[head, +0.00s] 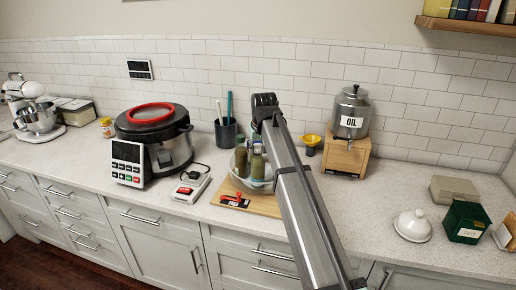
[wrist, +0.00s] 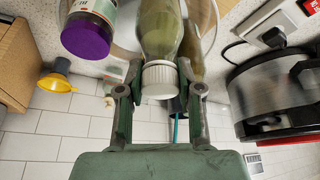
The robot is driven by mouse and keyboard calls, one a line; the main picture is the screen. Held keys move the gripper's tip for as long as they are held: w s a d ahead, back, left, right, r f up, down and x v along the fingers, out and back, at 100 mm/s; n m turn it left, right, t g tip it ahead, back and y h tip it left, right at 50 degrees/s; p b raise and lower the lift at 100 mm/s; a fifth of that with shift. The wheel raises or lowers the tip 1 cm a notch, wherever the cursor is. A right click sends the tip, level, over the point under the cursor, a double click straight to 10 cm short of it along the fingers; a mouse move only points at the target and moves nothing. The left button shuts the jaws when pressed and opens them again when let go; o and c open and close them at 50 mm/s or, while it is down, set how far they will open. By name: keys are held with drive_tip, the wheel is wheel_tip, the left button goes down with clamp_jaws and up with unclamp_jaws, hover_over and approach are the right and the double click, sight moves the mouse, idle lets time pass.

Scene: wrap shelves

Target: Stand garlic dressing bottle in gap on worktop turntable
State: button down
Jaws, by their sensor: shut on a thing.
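My gripper (wrist: 158,82) is shut on an olive-green bottle with a white ribbed cap, seen in the wrist view (wrist: 161,32); I take it for the garlic dressing bottle, but no label is readable. In the head view this bottle (head: 258,166) appears upright, within the outline of the clear round turntable (head: 240,171). I cannot tell whether its base touches. Another olive bottle (wrist: 192,48) is close beside it. A jar with a purple lid (wrist: 86,36) is on its other side in the wrist view. My arm hides the turntable's right part in the head view.
A dark utensil cup (head: 226,133) stands behind. A pressure cooker (head: 165,150) is left; the oil dispenser (head: 351,112) and yellow funnel (head: 312,140) are right.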

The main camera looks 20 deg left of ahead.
drive_tip(key=c, duration=0.8)
unclamp_jaws()
drive_tip(key=shift+f, duration=0.1)
drive_tip(key=shift+o, duration=0.2)
drive_tip(key=b+v, duration=0.2)
drive_tip(key=v, duration=1)
